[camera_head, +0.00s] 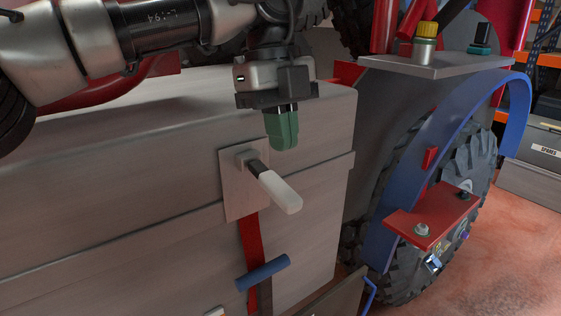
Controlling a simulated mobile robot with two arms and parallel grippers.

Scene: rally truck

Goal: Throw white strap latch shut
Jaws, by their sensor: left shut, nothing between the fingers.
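The white latch (279,192) is a lever with a dark shank and a white grip. It sits on a metal plate (234,195) on the front of a grey box (120,205). The lever points down and to the right, out from the plate. A red strap (250,240) hangs below the plate, with a blue bar (263,272) lower down. My left gripper (284,145) is shut and empty, its green fingertips pointing down just above the latch lever, apart from it in the picture. My right gripper is not in view.
A blue curved fender (400,190) and a big tyre (450,190) stand to the right. A red bracket (430,218) juts out there. A metal shelf (435,66) with a yellow-capped fitting (425,43) is at upper right. Reddish floor (510,255) is open at lower right.

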